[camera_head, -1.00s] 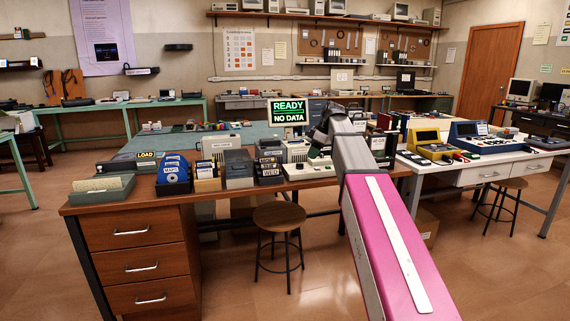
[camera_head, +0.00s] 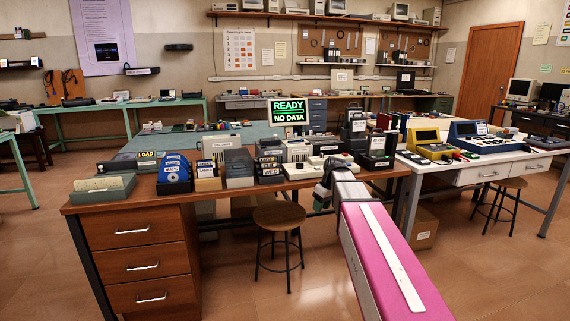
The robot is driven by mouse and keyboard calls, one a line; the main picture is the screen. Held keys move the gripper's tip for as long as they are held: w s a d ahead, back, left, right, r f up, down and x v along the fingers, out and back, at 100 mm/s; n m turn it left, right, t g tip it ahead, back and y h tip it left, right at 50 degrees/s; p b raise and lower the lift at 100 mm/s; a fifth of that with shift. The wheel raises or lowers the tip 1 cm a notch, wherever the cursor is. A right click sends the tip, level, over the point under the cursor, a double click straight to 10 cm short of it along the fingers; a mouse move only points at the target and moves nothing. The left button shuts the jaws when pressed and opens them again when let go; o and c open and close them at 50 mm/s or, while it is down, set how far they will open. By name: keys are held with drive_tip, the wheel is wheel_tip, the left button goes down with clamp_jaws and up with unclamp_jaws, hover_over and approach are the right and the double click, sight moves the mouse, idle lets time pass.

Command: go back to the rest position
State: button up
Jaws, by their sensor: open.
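My arm (camera_head: 385,250) reaches up from the lower right, with a pink link and a pale strip along it. Its far end (camera_head: 338,178), with a grey and dark joint, is in front of the front edge of the wooden desk (camera_head: 130,204). I cannot make out my gripper's fingers; they are hidden beyond the arm or out of sight. I see nothing held.
A stool (camera_head: 280,215) stands in front. A white table (camera_head: 490,157) is to the right.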

drive_tip(key=s+d+f+m+h, duration=0.1)
drive_tip(key=s+f+m, duration=0.3)
drive_tip(key=s+f, duration=0.5)
drive_tip(key=s+d+f+m+g+h, duration=0.1)
drive_tip(key=s+d+f+m, duration=0.2)
drive_tip(key=s+f, duration=0.7)
drive_tip(key=shift+s+d+f+m+h, duration=0.3)
drive_tip(key=shift+f+m, duration=0.2)
drive_tip(key=shift+m, duration=0.2)
